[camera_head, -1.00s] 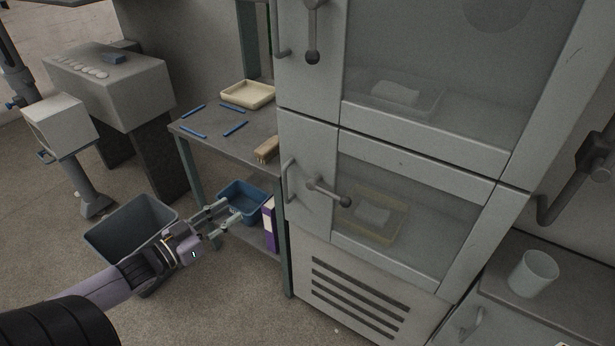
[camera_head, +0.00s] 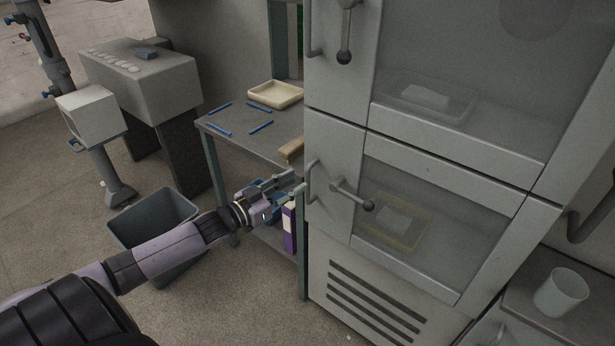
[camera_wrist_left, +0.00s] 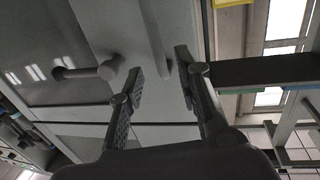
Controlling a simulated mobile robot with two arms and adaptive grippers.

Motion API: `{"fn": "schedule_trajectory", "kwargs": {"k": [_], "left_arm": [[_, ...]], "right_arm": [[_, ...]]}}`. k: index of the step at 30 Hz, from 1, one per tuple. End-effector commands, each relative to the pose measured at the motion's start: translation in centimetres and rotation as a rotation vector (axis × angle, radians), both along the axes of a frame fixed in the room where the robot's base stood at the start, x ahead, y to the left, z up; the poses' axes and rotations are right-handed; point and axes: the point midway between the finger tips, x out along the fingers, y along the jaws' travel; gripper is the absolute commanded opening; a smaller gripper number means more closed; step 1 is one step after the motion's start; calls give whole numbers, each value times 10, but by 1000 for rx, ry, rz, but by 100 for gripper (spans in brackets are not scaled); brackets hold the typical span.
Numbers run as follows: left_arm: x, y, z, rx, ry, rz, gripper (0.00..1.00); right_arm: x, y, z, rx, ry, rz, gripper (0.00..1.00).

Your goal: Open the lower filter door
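The lower filter door (camera_head: 424,222) is a grey panel with a window on the cabinet, and it looks shut. At its left edge is an upright bar handle (camera_head: 311,182). Beside it is a lever (camera_head: 349,193) with a dark ball knob, pointing right and slightly down. My left gripper (camera_head: 294,183) is open just left of the bar handle. In the left wrist view, my left gripper (camera_wrist_left: 159,64) has its two fingers apart, with the bar handle (camera_wrist_left: 153,40) between their tips. The lever (camera_wrist_left: 88,72) shows to the left there. My right gripper is not in view.
The upper filter door (camera_head: 470,85) sits directly above. A grey side table (camera_head: 250,146) with blue rods and a cream tray (camera_head: 275,94) stands left of the cabinet. A grey bin (camera_head: 155,215) is below my left arm. A white cup (camera_head: 561,292) stands at lower right.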

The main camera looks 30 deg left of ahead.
Motion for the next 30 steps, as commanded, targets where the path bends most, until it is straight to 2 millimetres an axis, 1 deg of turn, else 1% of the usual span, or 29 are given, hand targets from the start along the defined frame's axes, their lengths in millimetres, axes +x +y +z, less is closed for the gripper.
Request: {"fn": "schedule_trajectory", "kwargs": {"k": [1,6,12,16,25,30], "left_arm": [[9,-2,1,-1,-3,1,31],[30,-8,1,-1,-2,1,31],[47,-13,0,-2,0,1,31],[52,-14,0,-1,0,0,31],[52,-15,-1,-1,1,0,31],[52,-15,-1,-1,1,0,19]], "right_arm": [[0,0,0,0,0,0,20],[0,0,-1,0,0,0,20],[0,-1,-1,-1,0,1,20],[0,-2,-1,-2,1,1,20],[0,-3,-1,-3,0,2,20],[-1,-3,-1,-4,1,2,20]]}}
